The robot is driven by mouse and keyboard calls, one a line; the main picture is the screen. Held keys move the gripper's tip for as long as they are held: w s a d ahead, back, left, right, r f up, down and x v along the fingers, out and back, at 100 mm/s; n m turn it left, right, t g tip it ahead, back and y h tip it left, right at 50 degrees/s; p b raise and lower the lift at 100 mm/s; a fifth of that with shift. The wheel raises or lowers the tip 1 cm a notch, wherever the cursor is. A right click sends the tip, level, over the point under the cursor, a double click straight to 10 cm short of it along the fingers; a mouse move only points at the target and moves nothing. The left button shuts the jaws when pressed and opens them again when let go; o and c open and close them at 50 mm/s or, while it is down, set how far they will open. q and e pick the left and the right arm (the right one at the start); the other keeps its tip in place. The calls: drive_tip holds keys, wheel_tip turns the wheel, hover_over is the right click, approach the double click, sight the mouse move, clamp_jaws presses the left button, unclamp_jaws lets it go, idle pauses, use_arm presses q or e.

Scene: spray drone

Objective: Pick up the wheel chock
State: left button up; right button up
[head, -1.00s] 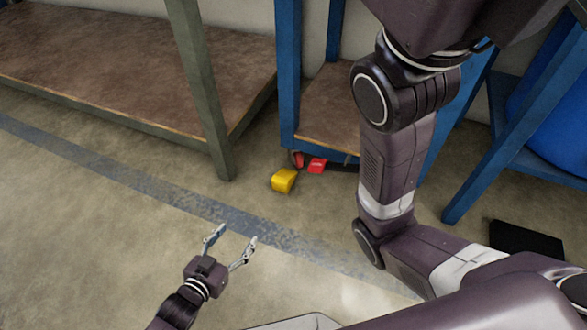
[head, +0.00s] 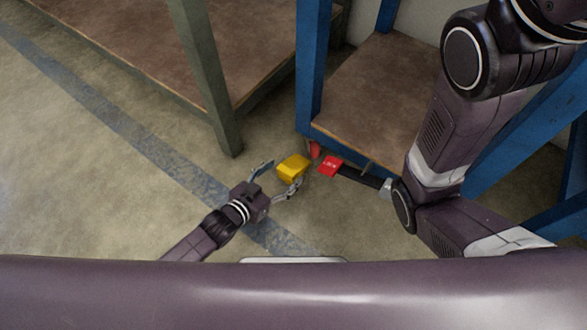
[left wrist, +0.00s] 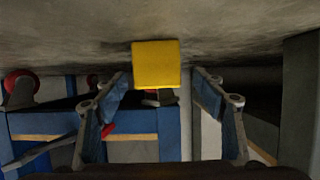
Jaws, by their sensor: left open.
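The wheel chock is a yellow block (head: 293,167) on the concrete floor, by the foot of a blue-framed trolley. My left gripper (head: 283,174) is open, with its fingertips at the near side of the chock, one towards each side. In the left wrist view the chock (left wrist: 156,65) shows centred ahead, between the two spread fingers (left wrist: 163,88), with gaps on both sides. I see no finger pressing on it. My right gripper is not in view.
A red part (head: 330,165) with a dark bar lies close to the right of the chock. A blue trolley (head: 312,70) with a brown lower shelf (head: 375,95) stands behind it. A green-grey table leg (head: 205,80) stands to the left. The floor at left is clear.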

sight(294, 164)
use_arm(q)
drive_tip(key=b+x, duration=0.3)
drive_tip(key=x, duration=0.1)
drive_tip(key=shift+d+r+b, duration=0.15)
drive_tip(key=shift+d+b, duration=0.1)
drive_tip(key=shift+b, duration=0.1)
drive_tip(key=shift+w+d, duration=0.25)
drive_tip(key=shift+w, duration=0.05)
drive_tip(key=shift+c, duration=0.5)
drive_tip(key=c, duration=1.2)
drive_tip(key=shift+r, duration=0.1)
drive_tip(key=shift+c, duration=1.1)
